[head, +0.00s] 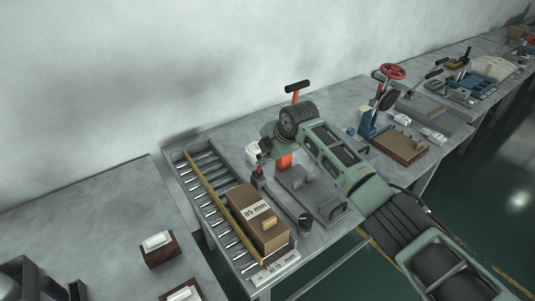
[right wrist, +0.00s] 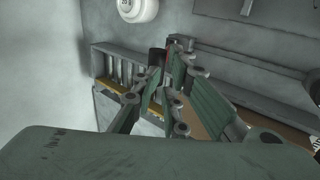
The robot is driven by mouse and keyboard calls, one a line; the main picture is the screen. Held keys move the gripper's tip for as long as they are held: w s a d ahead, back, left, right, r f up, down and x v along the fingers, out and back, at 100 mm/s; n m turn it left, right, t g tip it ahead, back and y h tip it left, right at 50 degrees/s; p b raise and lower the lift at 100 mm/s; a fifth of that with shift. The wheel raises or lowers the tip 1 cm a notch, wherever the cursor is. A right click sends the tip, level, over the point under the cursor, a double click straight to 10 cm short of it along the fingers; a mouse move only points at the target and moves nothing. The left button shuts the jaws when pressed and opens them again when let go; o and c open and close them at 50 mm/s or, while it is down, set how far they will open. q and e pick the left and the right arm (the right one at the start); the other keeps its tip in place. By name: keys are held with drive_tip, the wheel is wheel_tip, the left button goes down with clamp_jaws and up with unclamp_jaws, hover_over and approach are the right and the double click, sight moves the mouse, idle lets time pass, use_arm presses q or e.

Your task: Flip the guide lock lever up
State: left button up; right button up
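A small dark upright fitting with a red part (head: 258,172), which looks like the guide lock lever, stands by the far right side of the roller conveyor (head: 180,158). A yellow guide rail (head: 207,190) runs along the rollers. My right gripper (head: 264,149) reaches in from the right, just above the fitting. In the right wrist view, the gripper's fingers (right wrist: 167,70) are close together. A black and red part (right wrist: 157,58) shows at their tips; I cannot tell if they touch it. My left gripper is out of view.
A cardboard box (head: 258,222) marked 85 mm sits on the rollers, beside a mm label plate (head: 272,268). An orange post with a black handle (head: 297,87) rises behind my right arm. A dark knob (head: 305,223) stands near the bench front. A white round object (right wrist: 138,8) is nearby.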

drive_tip(key=o, duration=0.3)
drive_tip(key=shift+f, duration=0.75)
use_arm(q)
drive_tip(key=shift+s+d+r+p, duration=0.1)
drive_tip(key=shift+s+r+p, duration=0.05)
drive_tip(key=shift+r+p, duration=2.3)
use_arm(e)
drive_tip(key=shift+o, duration=0.2)
drive_tip(key=shift+w+a+r, duration=0.2)
drive_tip(key=shift+w+r, duration=0.05)
drive_tip(key=shift+r, duration=1.25)
drive_tip(key=shift+w+a+r, duration=0.2)
drive_tip(key=shift+r, duration=1.3)
drive_tip(key=shift+w+a+r, duration=0.2)
drive_tip(key=shift+w+r, duration=0.05)
drive_tip(key=shift+r, duration=1.25)
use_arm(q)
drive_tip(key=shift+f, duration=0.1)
use_arm(e)
drive_tip(key=shift+p, duration=0.3)
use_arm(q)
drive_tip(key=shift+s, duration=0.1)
